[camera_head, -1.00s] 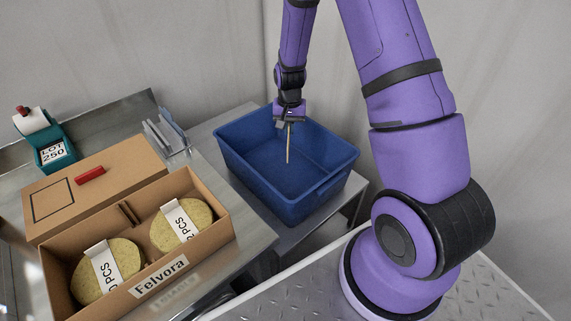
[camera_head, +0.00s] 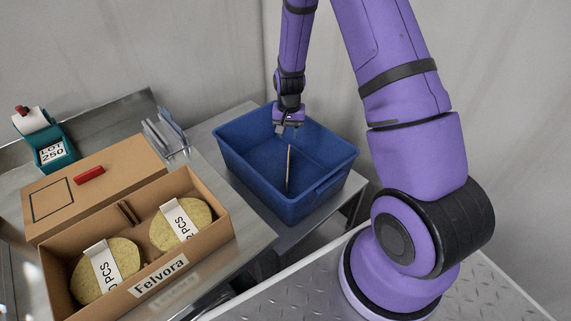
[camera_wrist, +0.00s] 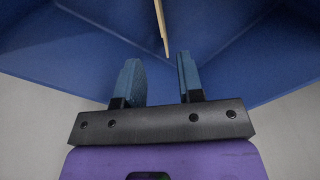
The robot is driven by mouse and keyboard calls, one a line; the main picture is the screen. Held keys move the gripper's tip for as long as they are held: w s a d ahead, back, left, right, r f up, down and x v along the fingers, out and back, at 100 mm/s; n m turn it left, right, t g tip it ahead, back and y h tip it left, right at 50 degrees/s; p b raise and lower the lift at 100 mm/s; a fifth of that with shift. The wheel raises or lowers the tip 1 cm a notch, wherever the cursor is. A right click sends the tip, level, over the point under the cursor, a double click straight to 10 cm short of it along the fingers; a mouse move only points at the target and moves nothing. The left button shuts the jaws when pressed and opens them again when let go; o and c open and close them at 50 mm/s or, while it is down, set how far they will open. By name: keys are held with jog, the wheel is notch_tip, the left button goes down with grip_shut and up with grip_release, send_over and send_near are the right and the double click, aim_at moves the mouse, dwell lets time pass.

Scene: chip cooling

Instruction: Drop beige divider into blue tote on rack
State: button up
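The beige divider (camera_head: 289,166) is a thin upright strip inside the blue tote (camera_head: 235,165), seen nearly edge-on. In the wrist view the divider (camera_wrist: 161,28) lies beyond my fingertips, clear of them. My gripper (camera_head: 284,128) is over the far part of the tote, above the divider's top end. In the wrist view my gripper (camera_wrist: 158,75) has its two blue-grey fingers apart with nothing between them. The divider's lower end appears near the tote floor; whether it touches the floor I cannot tell.
The tote stands on a metal rack (camera_head: 285,238).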

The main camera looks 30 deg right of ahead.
notch_tip(320, 180, up, 11)
dwell(0.5)
jog(key=shift+f, duration=0.1)
jog(key=s+a+r+n+t, duration=0.1)
jog(key=s+a+r+n, duration=0.15)
jog(key=s+r, duration=0.55)
jog(key=s+a+r+n+t, duration=0.1)
jog(key=s+a+r+t, duration=0.2)
jog(key=r, duration=1)
jog(key=s+a+r+n, duration=0.1)
jog(key=s+r, duration=0.2)
jog(key=s, duration=0.6)
jog(key=s+a+r+n+t, duration=0.1)
jog(key=s+r, duration=0.3)
jog(key=s, duration=0.6)
jog(key=shift+a+n, duration=0.3)
jog(key=shift+n, duration=0.35)
